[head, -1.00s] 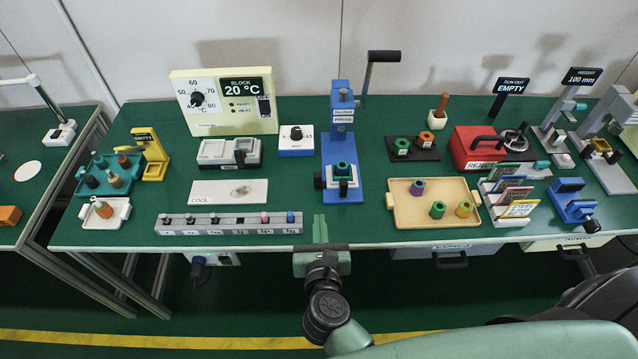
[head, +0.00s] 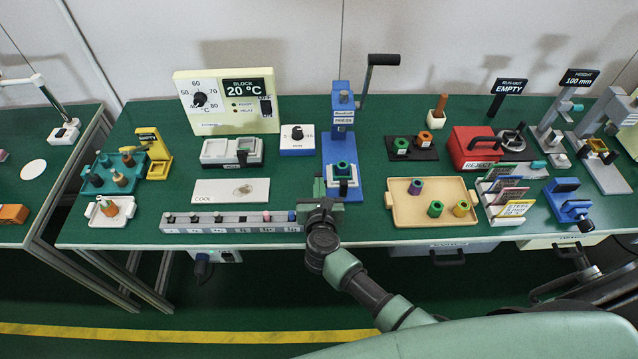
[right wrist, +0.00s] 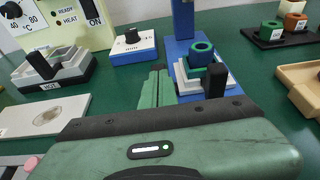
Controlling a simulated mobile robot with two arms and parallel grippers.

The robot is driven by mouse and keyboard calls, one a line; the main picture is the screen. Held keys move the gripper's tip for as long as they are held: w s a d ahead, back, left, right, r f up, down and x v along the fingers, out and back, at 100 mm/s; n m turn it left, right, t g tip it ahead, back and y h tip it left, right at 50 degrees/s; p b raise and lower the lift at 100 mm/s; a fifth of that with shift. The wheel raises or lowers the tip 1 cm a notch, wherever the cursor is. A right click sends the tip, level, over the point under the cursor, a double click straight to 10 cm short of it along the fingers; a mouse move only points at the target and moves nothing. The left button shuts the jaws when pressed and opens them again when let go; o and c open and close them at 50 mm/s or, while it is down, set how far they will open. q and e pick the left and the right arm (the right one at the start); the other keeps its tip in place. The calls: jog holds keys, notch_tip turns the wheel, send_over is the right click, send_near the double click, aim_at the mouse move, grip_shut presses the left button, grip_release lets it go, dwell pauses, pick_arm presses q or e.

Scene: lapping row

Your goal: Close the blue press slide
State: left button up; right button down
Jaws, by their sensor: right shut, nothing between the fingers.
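The blue press (head: 343,125) stands near the middle of the table, with a crank handle at its top right. Its pale slide (head: 347,183) sits out in front of the column on the blue base and carries a green and blue cup (head: 343,169). In the right wrist view the slide (right wrist: 185,84) shows a black upright knob (right wrist: 215,82) at its near side. My right gripper (head: 319,188) is shut and empty, just left of the slide. In the right wrist view its fingers (right wrist: 154,85) are together, left of the slide and apart from the knob. My left gripper is not in view.
A tan tray (head: 400,215) with several coloured cups lies to the right. A grey rack (head: 230,228) runs along the front edge at left. A white timer box (head: 297,140) and a COOL plate (head: 232,190) stand left of the press. Bare green table lies between them.

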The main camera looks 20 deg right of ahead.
aim_at(319, 174)
dwell(0.3)
jog(key=shift+w+d, duration=0.1)
jog(key=shift+w, duration=0.35)
jog(key=w+b, duration=0.1)
jog(key=w, duration=0.1)
jog(key=w+d+b, duration=0.1)
jog(key=w, duration=0.2)
jog(key=w+d+b, duration=0.1)
jog(key=w, duration=0.2)
jog(key=shift+w+d+f, duration=0.15)
jog(key=shift+w+d, duration=0.05)
jog(key=shift+w, duration=0.05)
jog(key=shift+r, duration=0.25)
jog(key=shift+w+d+r, duration=0.1)
jog(key=shift+r, duration=0.1)
jog(key=shift+s, duration=0.3)
jog(key=v, duration=0.2)
jog(key=p+v, duration=0.1)
jog(key=v, duration=0.4)
jog(key=shift+s+f, duration=0.2)
jog(key=shift+s, duration=0.05)
